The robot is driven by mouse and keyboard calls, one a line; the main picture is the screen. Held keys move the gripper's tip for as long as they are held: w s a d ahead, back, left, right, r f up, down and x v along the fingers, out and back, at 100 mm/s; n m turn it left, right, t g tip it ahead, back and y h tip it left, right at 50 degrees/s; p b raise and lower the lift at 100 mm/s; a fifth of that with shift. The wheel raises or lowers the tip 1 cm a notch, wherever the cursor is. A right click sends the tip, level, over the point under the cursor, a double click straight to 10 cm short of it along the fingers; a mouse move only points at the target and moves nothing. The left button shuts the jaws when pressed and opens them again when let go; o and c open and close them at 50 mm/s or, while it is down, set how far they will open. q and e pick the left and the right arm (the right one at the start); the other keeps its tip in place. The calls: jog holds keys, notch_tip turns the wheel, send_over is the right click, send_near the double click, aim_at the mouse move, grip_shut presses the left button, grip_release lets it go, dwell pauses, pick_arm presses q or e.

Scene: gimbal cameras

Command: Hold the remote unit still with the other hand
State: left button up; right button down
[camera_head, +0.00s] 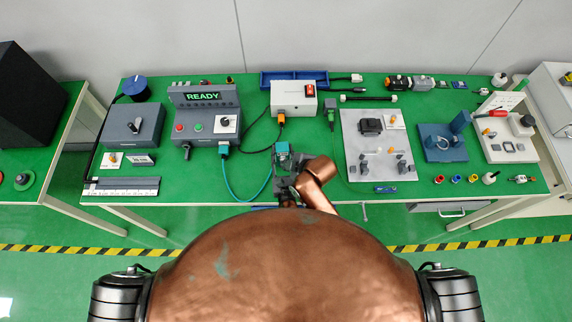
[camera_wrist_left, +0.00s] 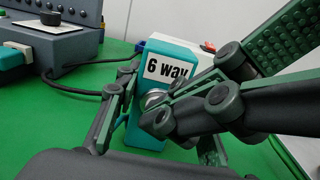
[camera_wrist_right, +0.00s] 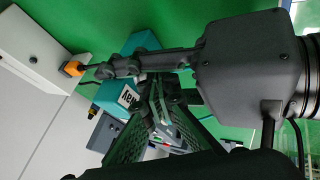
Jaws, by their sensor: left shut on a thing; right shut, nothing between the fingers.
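A teal block marked "6 way", apparently the remote unit, shows in the head view (camera_head: 283,148) in front of the white box. My left gripper (camera_head: 283,170) is shut on it; one finger shows along its left side in the left wrist view (camera_wrist_left: 167,70). A round silver part (camera_wrist_left: 155,98) is on its face. My right gripper (camera_wrist_left: 158,120) comes in from the right and is shut, with nothing between its fingers. Its tips are close in front of the block's face; I cannot tell whether they touch. The right wrist view also shows the block (camera_wrist_right: 122,92), partly hidden by both grippers.
A white box with a red switch (camera_head: 294,97) stands behind, with an orange plug (camera_head: 281,122). A grey tester reading READY (camera_head: 203,97) stands left, with a teal cable (camera_head: 240,190) looping toward the grippers. A grey fixture plate (camera_head: 352,150) lies right.

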jog(key=shift+w, duration=0.95)
pick_arm(q)
jog(key=shift+f, duration=0.1)
pick_arm(e)
jog(key=v, duration=1)
jog(key=shift+s, duration=0.15)
jog(key=shift+a, duration=0.1)
pick_arm(q)
jog(key=o, duration=1.2)
jog(key=shift+s, duration=0.15)
